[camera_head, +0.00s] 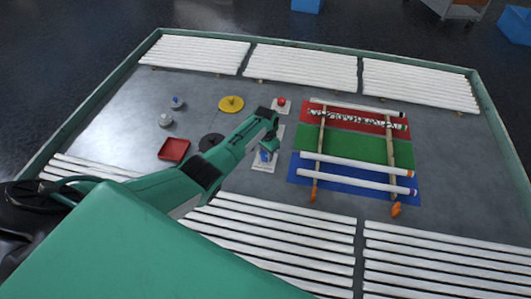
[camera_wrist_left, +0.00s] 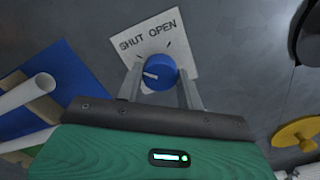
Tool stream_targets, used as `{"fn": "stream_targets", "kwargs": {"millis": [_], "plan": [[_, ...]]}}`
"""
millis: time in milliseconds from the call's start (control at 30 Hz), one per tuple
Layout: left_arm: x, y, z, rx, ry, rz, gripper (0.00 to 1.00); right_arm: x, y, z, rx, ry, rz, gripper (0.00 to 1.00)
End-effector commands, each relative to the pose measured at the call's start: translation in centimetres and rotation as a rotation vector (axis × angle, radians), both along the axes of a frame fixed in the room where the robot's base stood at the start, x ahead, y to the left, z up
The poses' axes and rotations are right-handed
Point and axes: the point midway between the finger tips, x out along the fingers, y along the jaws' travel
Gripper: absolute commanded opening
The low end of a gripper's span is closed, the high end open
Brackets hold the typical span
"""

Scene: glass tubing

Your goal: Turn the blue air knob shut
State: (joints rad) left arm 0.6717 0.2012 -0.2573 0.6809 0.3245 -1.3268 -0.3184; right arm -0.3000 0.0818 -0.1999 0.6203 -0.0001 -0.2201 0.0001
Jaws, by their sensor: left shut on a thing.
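The blue air knob (camera_wrist_left: 158,72) sits on a white plate (camera_wrist_left: 132,43) marked SHUT and OPEN. In the left wrist view its white pointer line points left, on the SHUT side of the plate. My left gripper (camera_wrist_left: 160,88) is shut on the knob, with one finger on each side of it. In the head view the gripper (camera_head: 268,147) is over the knob (camera_head: 265,156), and its white plate (camera_head: 264,167) shows below. The arm partly covers the knob there. My right gripper is not in view.
A red knob (camera_head: 281,101) stands on another plate farther back. To the right, white tubes (camera_head: 357,165) lie across two wooden rails over a red, green and blue mat (camera_head: 345,147). A yellow disc (camera_head: 231,103), black disc (camera_head: 211,141) and red tray (camera_head: 173,149) lie left.

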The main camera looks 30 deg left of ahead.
Motion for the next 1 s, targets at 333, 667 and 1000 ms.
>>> {"fn": "stream_targets", "kwargs": {"millis": [333, 667, 1000], "plan": [[0.0, 0.0, 0.0, 0.000, -0.001, 0.001, 0.59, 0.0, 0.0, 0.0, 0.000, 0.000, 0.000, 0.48], [0.1, 0.0, 2.1, -0.001, -0.003, 0.001, 0.59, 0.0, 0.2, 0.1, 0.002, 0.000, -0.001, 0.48], [0.1, 0.1, 8.1, 0.001, -0.004, 0.000, 0.59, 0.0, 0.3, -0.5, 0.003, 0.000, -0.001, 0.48]]}}
